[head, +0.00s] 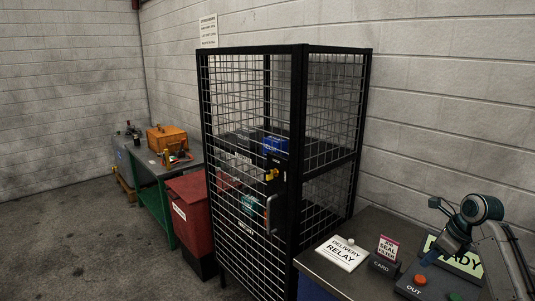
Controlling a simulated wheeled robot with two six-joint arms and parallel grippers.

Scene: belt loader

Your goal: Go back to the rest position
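My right gripper (440,247) is at the lower right, above the grey counter (345,276) and in front of a pale green sign (468,266) whose lettering is partly covered. Its fingers are small and dark here, and I cannot tell whether they are open or shut. No held object can be made out. My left gripper is not in view.
A black mesh cage (301,120) with a latched door stands in the middle. The counter carries a "DELIVERY RELAY" plate (341,253), a card holder (383,261) and a red button (420,280). A red bin (188,212) and a green-framed bench (150,189) stand left. Floor at left is clear.

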